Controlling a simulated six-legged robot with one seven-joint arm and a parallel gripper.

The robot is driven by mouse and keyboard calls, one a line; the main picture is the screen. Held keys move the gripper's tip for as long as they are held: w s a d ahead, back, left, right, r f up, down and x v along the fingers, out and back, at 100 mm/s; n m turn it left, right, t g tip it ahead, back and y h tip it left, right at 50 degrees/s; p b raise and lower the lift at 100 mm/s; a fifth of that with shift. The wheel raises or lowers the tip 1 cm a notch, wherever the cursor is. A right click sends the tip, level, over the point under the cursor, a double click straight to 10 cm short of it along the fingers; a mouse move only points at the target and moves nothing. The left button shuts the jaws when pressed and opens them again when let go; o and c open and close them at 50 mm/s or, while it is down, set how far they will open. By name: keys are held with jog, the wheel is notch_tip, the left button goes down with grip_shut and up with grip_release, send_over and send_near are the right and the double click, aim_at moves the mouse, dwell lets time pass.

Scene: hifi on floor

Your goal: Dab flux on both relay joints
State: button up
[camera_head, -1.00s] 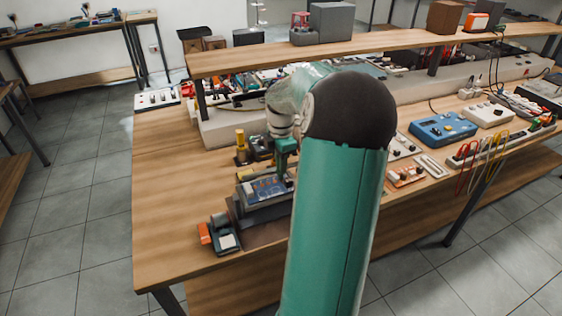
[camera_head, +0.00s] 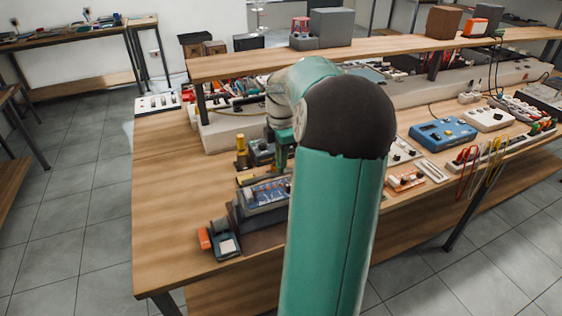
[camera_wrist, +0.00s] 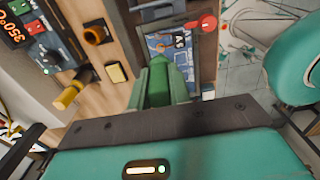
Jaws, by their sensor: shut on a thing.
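A blue circuit board (camera_head: 268,192) sits on a dark stepped stand near the bench's left front; it also shows in the wrist view (camera_wrist: 160,42), just beyond my fingertips. The relay joints are too small to make out. My gripper (camera_wrist: 158,62) has green fingers shut on a slim green thing (camera_wrist: 158,82), largely hidden between them. I cannot tell whether its tip touches the board or hangs above it.
A yellow cylinder (camera_head: 241,152) stands behind the board. A yellow pad (camera_wrist: 117,73) and a brown round pot (camera_wrist: 95,34) are left of the board in the wrist view. A red-ended thing (camera_wrist: 206,22) lies at its right. Bare wood lies left.

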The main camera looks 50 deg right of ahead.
dwell(0.4)
jog(key=shift+s+d+f, duration=0.2)
jog(key=shift+d+f, duration=0.1)
jog(key=shift+f, duration=0.3)
jog(key=shift+s+d+f, duration=0.2)
jog(key=shift+d+f, duration=0.15)
jog(key=shift+f, duration=0.2)
jog(key=shift+s+d+f, duration=0.2)
jog(key=shift+d+f, duration=0.1)
jog(key=shift+f, duration=0.3)
jog(key=shift+f, duration=0.4)
dwell(1.0)
jog(key=shift+r, duration=0.1)
notch_tip(320, 180, up, 4)
jog(key=shift+r, duration=0.2)
dwell(0.4)
